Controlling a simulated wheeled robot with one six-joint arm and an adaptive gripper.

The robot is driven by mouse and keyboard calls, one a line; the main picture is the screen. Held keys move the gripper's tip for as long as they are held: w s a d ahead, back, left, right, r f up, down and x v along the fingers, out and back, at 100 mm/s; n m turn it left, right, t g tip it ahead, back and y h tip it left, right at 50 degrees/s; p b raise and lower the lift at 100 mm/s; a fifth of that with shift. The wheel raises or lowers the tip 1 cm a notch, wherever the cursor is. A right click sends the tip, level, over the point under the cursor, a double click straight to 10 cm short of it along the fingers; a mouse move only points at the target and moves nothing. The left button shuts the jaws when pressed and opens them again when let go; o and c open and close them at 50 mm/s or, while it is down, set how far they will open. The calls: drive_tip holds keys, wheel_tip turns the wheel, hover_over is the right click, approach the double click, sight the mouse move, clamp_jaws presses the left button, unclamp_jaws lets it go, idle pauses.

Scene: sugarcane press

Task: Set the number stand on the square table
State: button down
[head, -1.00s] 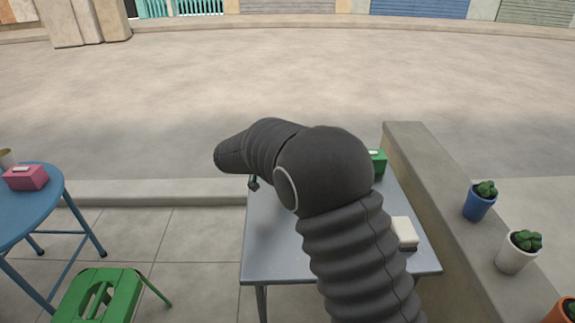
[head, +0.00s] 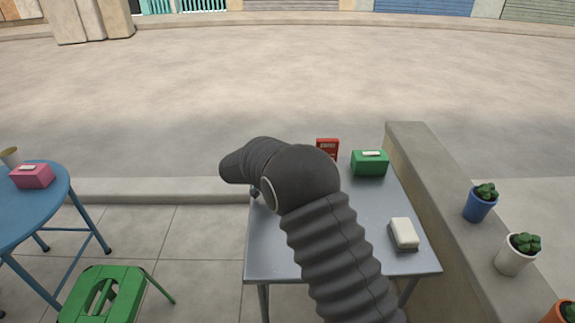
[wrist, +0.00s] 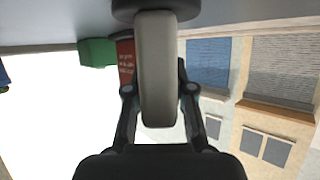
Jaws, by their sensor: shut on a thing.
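The number stand (wrist: 157,70) is a pale grey upright piece with a dark round base (wrist: 155,10). My gripper (wrist: 159,90) is shut on it, with a finger on each side. In the wrist view, which is upside down, the base is close to the grey top of the square table; I cannot tell whether they touch. The square table (head: 270,250) is in the middle of the head view. My arm hides the stand there, and only a small dark bit of my gripper (head: 254,192) shows by the table's left edge.
On the table are a red box with lettering (head: 327,149), a green tissue box (head: 369,163) and a white block (head: 404,233). A low wall with potted cacti (head: 480,201) runs along the right. A green stool (head: 100,295) and a blue round table (head: 30,205) are left.

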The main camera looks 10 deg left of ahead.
drive_tip(key=shift+f+b, duration=0.15)
drive_tip(key=shift+b, duration=0.15)
drive_tip(key=c, duration=1)
unclamp_jaws()
drive_tip(key=shift+r+p, duration=0.25)
drive_tip(key=shift+p, duration=0.2)
drive_tip(key=b+v, duration=0.2)
drive_tip(key=v, duration=1)
drive_tip(key=s+d+r+n+g, duration=0.1)
drive_tip(key=s+d+r+g, duration=0.15)
drive_tip(key=d, duration=0.65)
drive_tip(key=s+d+r+g+y, duration=0.1)
drive_tip(key=s+d+r, duration=0.25)
drive_tip(key=d, duration=0.55)
drive_tip(key=s+d+r+n+g, duration=0.1)
drive_tip(key=s+d+r+g, duration=0.2)
drive_tip(key=d, duration=0.6)
drive_tip(key=s+d+n+y, duration=0.1)
drive_tip(key=s+d, duration=0.3)
drive_tip(key=s, duration=0.4)
drive_tip(key=s+d+n+y, duration=0.1)
drive_tip(key=s+d, duration=0.3)
drive_tip(key=s, duration=0.4)
drive_tip(key=s+d+n+t+y, duration=0.1)
drive_tip(key=s+d+n+y, duration=0.1)
drive_tip(key=s, duration=0.6)
drive_tip(key=d+y, duration=0.1)
drive_tip(key=d, duration=0.1)
drive_tip(key=shift+s+d+y, duration=0.3)
drive_tip(key=shift+s+d, duration=0.1)
